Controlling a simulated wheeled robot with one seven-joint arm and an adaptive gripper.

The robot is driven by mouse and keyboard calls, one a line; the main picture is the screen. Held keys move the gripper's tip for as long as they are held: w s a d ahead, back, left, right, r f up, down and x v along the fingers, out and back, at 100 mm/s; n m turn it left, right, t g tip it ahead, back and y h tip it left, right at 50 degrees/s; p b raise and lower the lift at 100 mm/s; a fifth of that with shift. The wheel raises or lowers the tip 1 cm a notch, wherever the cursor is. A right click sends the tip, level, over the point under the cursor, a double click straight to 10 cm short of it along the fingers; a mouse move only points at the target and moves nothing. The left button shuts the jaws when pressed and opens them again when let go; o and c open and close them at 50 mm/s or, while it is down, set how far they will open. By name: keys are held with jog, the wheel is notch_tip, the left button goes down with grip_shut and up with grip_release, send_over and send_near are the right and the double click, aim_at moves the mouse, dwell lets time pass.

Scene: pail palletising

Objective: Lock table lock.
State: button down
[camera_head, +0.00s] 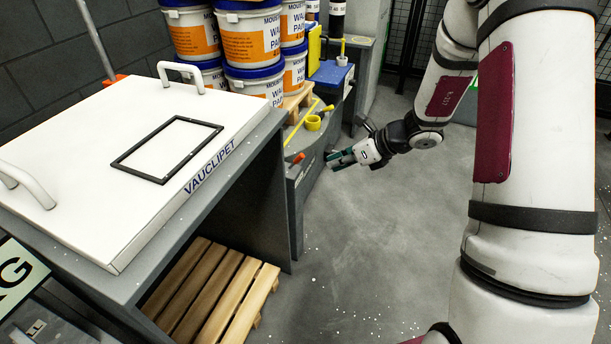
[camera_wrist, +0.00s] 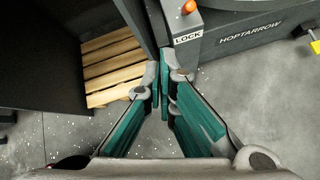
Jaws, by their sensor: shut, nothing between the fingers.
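The table lock shows as an orange knob (camera_wrist: 189,7) above a "LOCK" label (camera_wrist: 187,38) on the grey table's side in the wrist view. The head view shows the orange lock handle (camera_head: 297,158) at the near end of the grey table (camera_head: 305,185). My gripper (camera_wrist: 164,85) is shut and empty, its green-padded fingers meeting just below the label in the wrist view. In the head view my gripper (camera_head: 335,160) is a little right of the handle, apparently apart from it. I cannot tell the exact gap.
A white-topped bench (camera_head: 75,150) marked "VAUCLIPET" stands left, with a wooden pallet (camera_head: 215,295) beneath it. Stacked pails (camera_head: 250,45) stand on a pallet behind the lock. A yellow cup-shaped part (camera_head: 313,123) is nearby. Open floor (camera_head: 375,235) lies in front.

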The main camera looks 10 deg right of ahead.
aim_at(295, 162)
jog(key=shift+m, duration=0.9)
jog(key=f, duration=0.1)
jog(key=d+f, duration=0.1)
jog(key=w+f, duration=0.1)
jog(key=f, duration=0.1)
jog(key=shift+d+b, duration=0.35)
jog(key=shift+f, duration=0.1)
jog(key=w+a+f+b, duration=0.4)
jog(key=w+a, duration=0.2)
jog(key=w, duration=0.2)
jog(key=shift+w+a+f+b, duration=0.15)
jog(key=shift+a+f+b, duration=0.1)
jog(key=shift+a+b, duration=0.1)
jog(key=shift+r+h+p, duration=0.1)
jog(key=shift+h+p, duration=0.2)
jog(key=shift+p, duration=0.1)
jog(key=shift+w+a+r+p, duration=0.1)
jog(key=shift+p, duration=0.55)
